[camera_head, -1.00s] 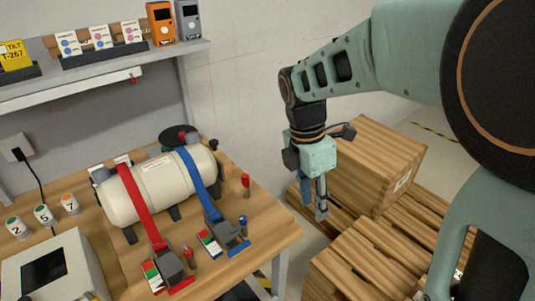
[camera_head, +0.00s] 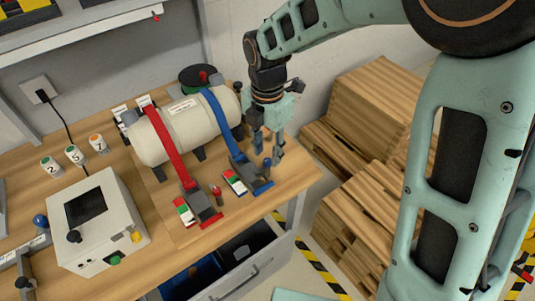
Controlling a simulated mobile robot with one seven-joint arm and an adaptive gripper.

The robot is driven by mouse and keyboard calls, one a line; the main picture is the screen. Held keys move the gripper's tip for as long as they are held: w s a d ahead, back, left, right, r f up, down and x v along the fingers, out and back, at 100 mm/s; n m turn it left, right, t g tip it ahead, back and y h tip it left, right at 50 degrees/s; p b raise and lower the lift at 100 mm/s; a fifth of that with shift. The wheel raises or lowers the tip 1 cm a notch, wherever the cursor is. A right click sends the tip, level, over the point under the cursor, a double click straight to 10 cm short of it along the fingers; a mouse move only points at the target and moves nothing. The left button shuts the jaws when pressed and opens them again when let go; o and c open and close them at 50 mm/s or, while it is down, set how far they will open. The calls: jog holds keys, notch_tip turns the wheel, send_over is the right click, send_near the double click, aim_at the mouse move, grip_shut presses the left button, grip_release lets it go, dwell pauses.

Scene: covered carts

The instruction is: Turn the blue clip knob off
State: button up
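The blue strap (camera_head: 219,121) runs over the right part of a cream cylinder (camera_head: 177,131) and ends in a dark clip (camera_head: 247,174) with a blue base on the table. A small blue upright knob (camera_head: 267,168) stands at the right end of this clip. A red and green marked label (camera_head: 235,182) lies along the clip's left side. My gripper (camera_head: 268,150) points down just above and behind the blue knob, with its two fingers apart. Nothing shows between them. I cannot tell whether a finger touches the knob.
A red strap (camera_head: 166,145) ends in a second clip (camera_head: 204,205) with a red knob (camera_head: 216,193) to the left. A control box (camera_head: 115,203) and numbered cups (camera_head: 75,155) stand further left. Wooden crates (camera_head: 375,95) stand right of the table.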

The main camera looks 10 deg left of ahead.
jog(key=shift+f, duration=1.15)
grip_shut()
